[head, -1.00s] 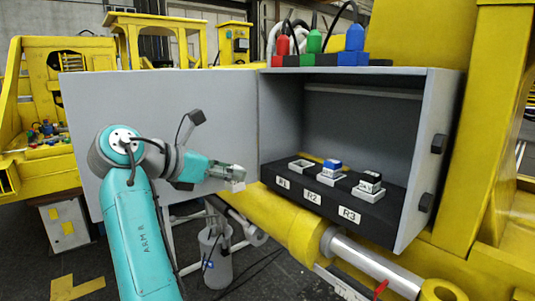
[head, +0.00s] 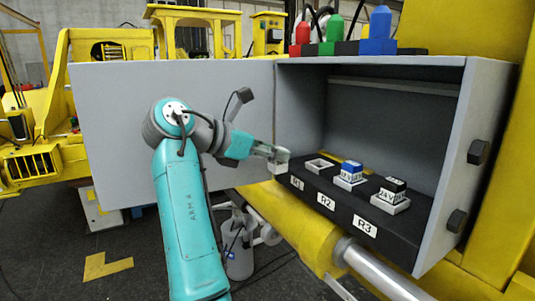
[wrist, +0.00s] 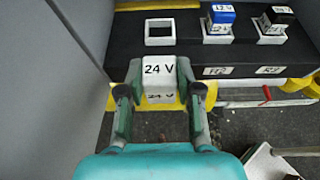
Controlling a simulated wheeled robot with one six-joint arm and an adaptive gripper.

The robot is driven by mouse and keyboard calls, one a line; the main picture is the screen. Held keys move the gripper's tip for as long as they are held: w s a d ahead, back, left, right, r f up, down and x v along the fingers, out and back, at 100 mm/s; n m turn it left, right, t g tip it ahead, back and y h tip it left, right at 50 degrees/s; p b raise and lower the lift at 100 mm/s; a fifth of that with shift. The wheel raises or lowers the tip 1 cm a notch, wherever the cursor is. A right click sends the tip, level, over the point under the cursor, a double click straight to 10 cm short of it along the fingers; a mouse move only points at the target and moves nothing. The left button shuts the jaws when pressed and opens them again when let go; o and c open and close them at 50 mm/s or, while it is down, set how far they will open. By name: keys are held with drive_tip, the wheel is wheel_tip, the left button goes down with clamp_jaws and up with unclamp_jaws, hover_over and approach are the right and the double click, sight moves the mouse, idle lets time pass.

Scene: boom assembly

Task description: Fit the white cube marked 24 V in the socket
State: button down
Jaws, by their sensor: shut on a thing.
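My gripper (head: 272,155) is shut on the white cube marked 24 V (wrist: 158,73). In the wrist view the cube sits upright between the two fingers, its 24 V label readable on two faces. In the head view the cube (head: 279,168) shows small at the fingertips, at the left front edge of the box. The empty white square socket (wrist: 160,31) lies just beyond the cube, on the black shelf. In the head view this socket (head: 320,165) is above label R1, to the right of my gripper. The cube is apart from the socket.
Blue-topped (head: 350,172) and black-topped (head: 393,190) cubes sit in the other two sockets on the black shelf (head: 340,212). The open grey door (head: 130,120) stands behind my arm. The box's right wall (head: 450,165) bounds the shelf. Coloured connectors (head: 380,25) stand on top.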

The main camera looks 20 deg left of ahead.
drive_tip(key=shift+w+d, duration=1.35)
drive_tip(key=shift+w, duration=0.4)
drive_tip(key=shift+w+d, duration=1.35)
drive_tip(key=shift+w, duration=0.4)
drive_tip(key=shift+w+d, duration=1.35)
drive_tip(key=shift+w, duration=0.4)
drive_tip(key=shift+s+a, duration=0.2)
drive_tip(key=shift+s, duration=0.1)
drive_tip(key=shift+f, duration=1)
drive_tip(key=c, duration=0.7)
unclamp_jaws()
drive_tip(key=shift+a, duration=0.1)
